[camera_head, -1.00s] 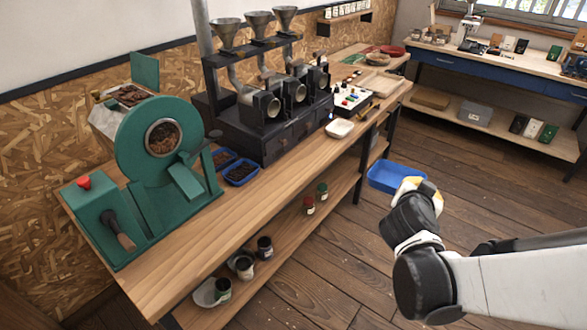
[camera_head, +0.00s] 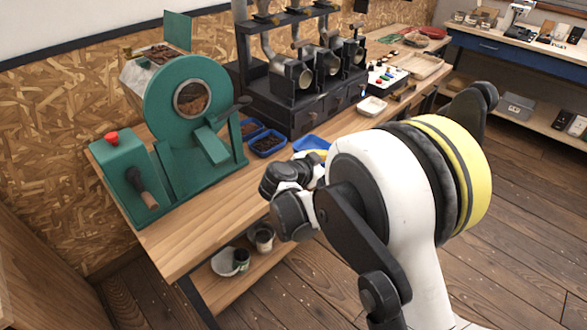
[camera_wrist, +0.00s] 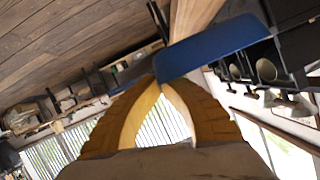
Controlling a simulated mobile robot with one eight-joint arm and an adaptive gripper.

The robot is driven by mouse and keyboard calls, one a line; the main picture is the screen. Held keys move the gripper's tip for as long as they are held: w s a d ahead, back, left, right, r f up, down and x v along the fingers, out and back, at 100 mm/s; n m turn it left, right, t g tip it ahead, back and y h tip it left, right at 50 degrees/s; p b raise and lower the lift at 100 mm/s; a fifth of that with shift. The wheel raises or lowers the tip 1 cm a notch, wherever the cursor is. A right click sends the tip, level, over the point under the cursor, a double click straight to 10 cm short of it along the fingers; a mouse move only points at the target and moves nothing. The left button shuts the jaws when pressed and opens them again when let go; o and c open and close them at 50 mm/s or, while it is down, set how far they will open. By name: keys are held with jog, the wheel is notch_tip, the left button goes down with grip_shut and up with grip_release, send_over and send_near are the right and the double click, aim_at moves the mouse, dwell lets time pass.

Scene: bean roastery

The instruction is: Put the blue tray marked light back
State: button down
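A blue tray (camera_head: 311,142) is held at my gripper, above or near the front edge of the workbench (camera_head: 205,225), mostly behind my arm. In the wrist view the tray (camera_wrist: 213,48) spans the top of the picture. The yellow fingers of my gripper (camera_wrist: 160,82) come together at its edge. No marking on the tray can be read. Two other blue trays stand on the bench to the left: a front one (camera_head: 268,143) with dark beans and a rear one (camera_head: 250,126) with browner contents.
A green roaster (camera_head: 190,120) stands left of the trays, and a black machine with several funnels (camera_head: 297,100) stands behind them. A white dish (camera_head: 371,106) sits further right. Cups (camera_head: 263,238) stand on the lower shelf. The bench front is mostly clear.

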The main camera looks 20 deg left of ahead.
jog(key=w+a+f+b, duration=0.1)
jog(key=a+f, duration=0.1)
jog(key=a, duration=0.1)
jog(key=w+a+f+b, duration=0.1)
jog(key=a+f+b, duration=0.1)
jog(key=a, duration=0.2)
jog(key=w+a+f+b, duration=0.1)
jog(key=w+a+f, duration=0.1)
jog(key=a+f, duration=0.1)
jog(key=shift+a, duration=0.15)
jog(key=shift+f+b, duration=1.25)
jog(key=shift+f, duration=0.7)
jog(key=shift+r, duration=0.1)
jog(key=c, duration=1.6)
grip_release()
